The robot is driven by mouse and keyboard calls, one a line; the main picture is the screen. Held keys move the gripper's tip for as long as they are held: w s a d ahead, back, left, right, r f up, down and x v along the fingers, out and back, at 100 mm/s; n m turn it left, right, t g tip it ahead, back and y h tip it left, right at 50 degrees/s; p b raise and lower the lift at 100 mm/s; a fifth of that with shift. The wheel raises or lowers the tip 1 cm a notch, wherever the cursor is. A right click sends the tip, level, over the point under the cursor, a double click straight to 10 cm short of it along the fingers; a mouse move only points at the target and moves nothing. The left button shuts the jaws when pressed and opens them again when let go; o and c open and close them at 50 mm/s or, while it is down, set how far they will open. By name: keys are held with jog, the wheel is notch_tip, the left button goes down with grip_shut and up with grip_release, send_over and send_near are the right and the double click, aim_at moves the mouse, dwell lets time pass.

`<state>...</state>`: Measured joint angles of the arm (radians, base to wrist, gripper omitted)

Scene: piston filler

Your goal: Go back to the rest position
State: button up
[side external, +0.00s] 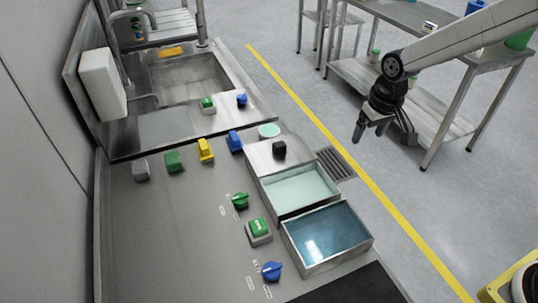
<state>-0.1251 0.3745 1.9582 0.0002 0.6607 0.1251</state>
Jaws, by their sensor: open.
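My gripper (371,128) hangs at the upper right in the side external view, black, with its fingers apart and nothing between them. It is in the air over the grey floor, to the right of the panel and clear of it. My arm reaches in from the upper right corner. The steel control panel (170,235) carries a green knob (240,201), a green push button (259,228) and a blue knob (271,271). A row of grey, green, yellow and blue switches (205,150) runs along its far part.
Two open trays, one pale green (300,190) and one dark blue (327,236), sit at the panel's right edge. A sink (190,77) is behind. A steel table (420,20) stands at the upper right. A yellow line (350,163) crosses the open floor.

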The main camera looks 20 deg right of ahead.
jog(key=s+d+f, duration=0.1)
jog(key=s+d, duration=0.1)
jog(key=s, duration=0.5)
jog(key=s+d+f, duration=0.1)
jog(key=s+d, duration=0.2)
jog(key=s, duration=0.5)
jog(key=shift+d+t, duration=0.25)
jog(key=shift+t, duration=0.15)
